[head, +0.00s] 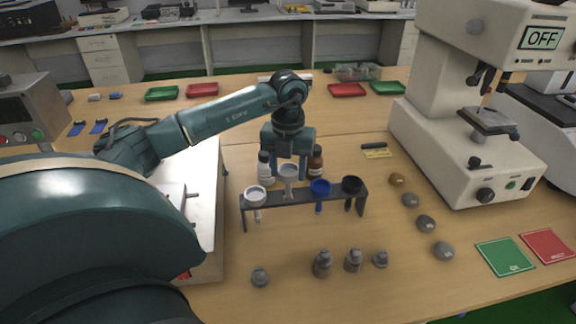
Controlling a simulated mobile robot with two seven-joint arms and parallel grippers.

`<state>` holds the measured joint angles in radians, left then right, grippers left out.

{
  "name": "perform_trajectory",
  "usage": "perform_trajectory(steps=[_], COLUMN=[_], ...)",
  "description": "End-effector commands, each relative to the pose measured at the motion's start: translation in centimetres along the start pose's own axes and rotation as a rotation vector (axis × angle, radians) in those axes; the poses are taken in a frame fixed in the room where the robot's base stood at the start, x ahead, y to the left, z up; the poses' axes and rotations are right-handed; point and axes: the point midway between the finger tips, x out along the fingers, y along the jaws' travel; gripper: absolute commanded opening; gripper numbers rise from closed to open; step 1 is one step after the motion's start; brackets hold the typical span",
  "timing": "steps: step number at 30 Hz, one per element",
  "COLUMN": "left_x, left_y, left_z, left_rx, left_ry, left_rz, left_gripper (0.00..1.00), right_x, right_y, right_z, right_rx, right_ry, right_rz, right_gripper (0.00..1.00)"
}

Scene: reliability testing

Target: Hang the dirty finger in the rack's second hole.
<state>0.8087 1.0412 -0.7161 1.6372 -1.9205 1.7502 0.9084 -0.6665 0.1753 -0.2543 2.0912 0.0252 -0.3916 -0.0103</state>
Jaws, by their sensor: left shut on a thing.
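My left gripper (289,172) points down over the dark rack (304,200), toward its back edge. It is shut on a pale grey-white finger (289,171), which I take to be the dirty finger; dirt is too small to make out. This finger is upright at the second position from the left, its stem at the rack's top; I cannot tell whether it is seated. A white finger (255,193) hangs at the left end, a blue finger (320,187) third and a black finger (352,185) at the right end. My right gripper is out of view.
A white bottle (264,167) and a brown bottle (316,160) stand close behind the rack. Several grey metal pieces (322,264) stand in front. Rounded stones (426,222) lie to the right, before a large white machine (476,130). Green (504,256) and red (550,246) mats lie at right.

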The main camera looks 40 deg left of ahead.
Motion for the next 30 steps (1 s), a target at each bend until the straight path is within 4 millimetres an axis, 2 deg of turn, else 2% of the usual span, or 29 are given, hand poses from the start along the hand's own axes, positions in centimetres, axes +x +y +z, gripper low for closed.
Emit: perform_trajectory(steps=[16,30], left_x=[0.7,2.5], left_y=[0.0,0.0], left_z=[0.0,0.0], left_rx=[0.0,0.0], left_ry=[0.0,-0.001], left_rz=[0.0,0.0], left_gripper=[0.24,0.24], right_x=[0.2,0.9], right_y=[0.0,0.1], right_z=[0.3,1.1], right_rx=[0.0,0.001], right_ry=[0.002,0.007], right_rz=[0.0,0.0], right_gripper=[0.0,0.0])
